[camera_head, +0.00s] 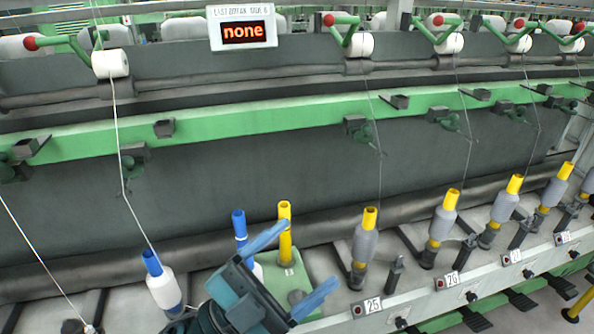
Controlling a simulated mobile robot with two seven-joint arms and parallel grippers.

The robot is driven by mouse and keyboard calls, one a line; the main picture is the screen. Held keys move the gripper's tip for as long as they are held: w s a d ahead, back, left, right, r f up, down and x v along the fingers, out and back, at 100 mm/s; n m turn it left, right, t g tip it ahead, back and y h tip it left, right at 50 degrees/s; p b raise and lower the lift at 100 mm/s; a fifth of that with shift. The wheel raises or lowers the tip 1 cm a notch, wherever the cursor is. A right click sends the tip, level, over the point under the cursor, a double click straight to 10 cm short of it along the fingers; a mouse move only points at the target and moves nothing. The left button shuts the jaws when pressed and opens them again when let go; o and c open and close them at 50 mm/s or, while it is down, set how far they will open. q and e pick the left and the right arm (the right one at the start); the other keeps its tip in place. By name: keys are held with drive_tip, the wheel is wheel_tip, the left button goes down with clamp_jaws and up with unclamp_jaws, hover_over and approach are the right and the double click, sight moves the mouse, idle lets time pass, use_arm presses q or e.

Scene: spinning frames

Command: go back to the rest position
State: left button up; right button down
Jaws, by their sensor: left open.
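My left gripper (310,257) is in the lower middle of the head view. Its two blue fingers are spread apart and nothing shows between them. Its upper finger crosses in front of a blue tube (239,222) and close to a bare yellow tube (285,230), as seen from here. I cannot tell whether it touches either. The yellow tube stands on a green plate (310,294). My right gripper is not in view.
A blue bobbin with white yarn (163,290) stands left of my gripper. Yellow tubes with grey yarn, such as one (365,243) by label 25 (373,305), line the rail to the right. Thin threads hang from white spools (110,63). A sign (242,28) reads "none".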

use_arm(q)
drive_tip(key=w+a+f+n+t+y, duration=0.1)
drive_tip(key=a+f+n+t+y, duration=0.2)
drive_tip(key=a+f+n+y, duration=0.35)
drive_tip(key=w+a+f+n+t+y, duration=0.2)
drive_tip(key=a+f+n+t+y, duration=0.15)
drive_tip(key=f+n+y, duration=0.65)
drive_tip(key=s+a+f+n+g+y, duration=0.1)
drive_tip(key=s+a+f+g, duration=0.3)
drive_tip(key=s+f, duration=0.5)
wheel_tip(320, 180, down, 6)
drive_tip(key=n+g, duration=0.1)
drive_tip(key=g, duration=0.1)
drive_tip(key=shift+a+r+n+g+y, duration=0.2)
drive_tip(key=shift+n+g+y, duration=0.15)
